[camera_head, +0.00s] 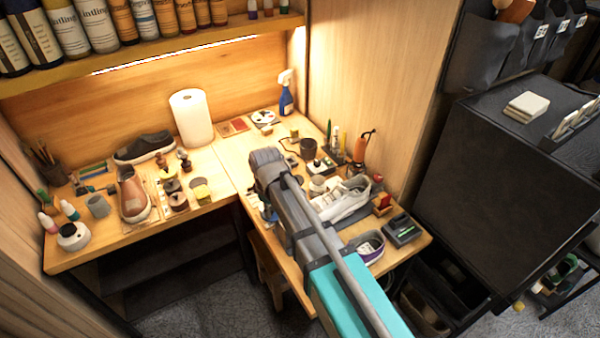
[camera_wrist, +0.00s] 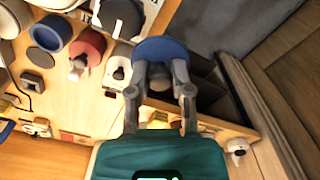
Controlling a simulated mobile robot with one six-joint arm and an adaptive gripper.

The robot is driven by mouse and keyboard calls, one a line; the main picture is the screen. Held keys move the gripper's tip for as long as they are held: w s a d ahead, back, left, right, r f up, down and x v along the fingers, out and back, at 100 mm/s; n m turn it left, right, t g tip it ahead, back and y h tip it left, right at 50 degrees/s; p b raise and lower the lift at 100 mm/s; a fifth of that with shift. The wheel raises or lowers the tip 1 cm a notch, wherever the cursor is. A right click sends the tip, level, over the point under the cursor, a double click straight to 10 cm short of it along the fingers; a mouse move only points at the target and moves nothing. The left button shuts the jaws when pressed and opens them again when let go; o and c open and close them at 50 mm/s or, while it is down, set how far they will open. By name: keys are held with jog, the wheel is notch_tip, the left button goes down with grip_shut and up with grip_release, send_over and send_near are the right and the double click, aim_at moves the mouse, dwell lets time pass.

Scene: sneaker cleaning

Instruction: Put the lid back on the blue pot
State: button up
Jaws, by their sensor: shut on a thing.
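In the wrist view my gripper (camera_wrist: 160,84) is shut on the dark knob of a round blue lid (camera_wrist: 152,46). The lid is held just beyond the fingertips, apart from the pots. In the head view my arm covers the lid and the fingers, and I cannot make out the blue pot there.
Dark open compartments lie under the lid at the bench edge. In the head view, a white sneaker (camera_head: 345,200) and a paper towel roll (camera_head: 192,118) stand on the bench (camera_head: 225,160).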

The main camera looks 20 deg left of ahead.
jog(key=w+d+f+m+b, duration=0.1)
jog(key=w+d+f+b, duration=0.1)
jog(key=w, duration=1.6)
jog(key=shift+w+m, duration=0.3)
jog(key=shift+w, duration=0.1)
jog(key=shift+d, duration=0.1)
jog(key=shift+f, duration=0.15)
jog(key=shift+f+b, duration=3.05)
jog(key=shift+b, duration=0.15)
jog(key=shift+f, duration=0.2)
jog(key=o, duration=0.9)
